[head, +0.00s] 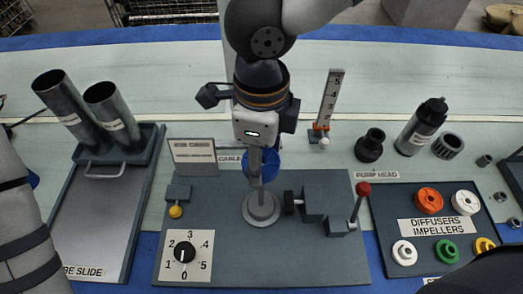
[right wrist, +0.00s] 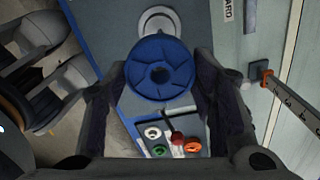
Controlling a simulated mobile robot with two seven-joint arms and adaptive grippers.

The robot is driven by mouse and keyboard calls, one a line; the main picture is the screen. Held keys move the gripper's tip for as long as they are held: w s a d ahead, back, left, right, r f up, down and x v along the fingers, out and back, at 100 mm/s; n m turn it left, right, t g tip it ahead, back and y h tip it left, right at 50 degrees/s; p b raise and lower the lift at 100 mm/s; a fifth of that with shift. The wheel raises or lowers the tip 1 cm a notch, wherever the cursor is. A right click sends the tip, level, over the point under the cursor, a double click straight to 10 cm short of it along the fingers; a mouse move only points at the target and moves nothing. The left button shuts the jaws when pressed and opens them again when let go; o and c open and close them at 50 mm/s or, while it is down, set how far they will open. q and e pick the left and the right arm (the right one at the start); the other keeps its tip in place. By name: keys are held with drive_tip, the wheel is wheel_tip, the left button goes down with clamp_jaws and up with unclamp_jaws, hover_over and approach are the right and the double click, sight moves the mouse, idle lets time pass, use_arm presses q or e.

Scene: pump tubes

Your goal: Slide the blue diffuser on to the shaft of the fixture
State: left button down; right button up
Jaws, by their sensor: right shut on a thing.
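The blue diffuser (head: 271,165) is a round ring, partly hidden behind a grey finger of my right gripper (head: 261,163) in the head view. The right wrist view shows the diffuser (right wrist: 160,62) face on, with its vanes and central hole, between the two fingers. My right gripper is shut on it. The fixture's round grey flange and short shaft (head: 262,207) stand on the grey board just below the gripper in the head view. The flange (right wrist: 159,18) shows beyond the diffuser in the right wrist view. Any gap to the shaft is hard to judge. My left gripper is out of view.
A black-knobbed clamp block (head: 322,196) with a red-tipped lever (head: 363,189) stands right of the shaft. A dial (head: 185,252) is at the front left. A tray (head: 420,200) of coloured rings lies right. A ruler (head: 330,100) stands behind. Metal tubes (head: 62,98) stand left.

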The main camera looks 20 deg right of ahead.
drive_tip(key=shift+f, duration=1.1)
drive_tip(key=o, duration=1.2)
wheel_tip(320, 180, up, 12)
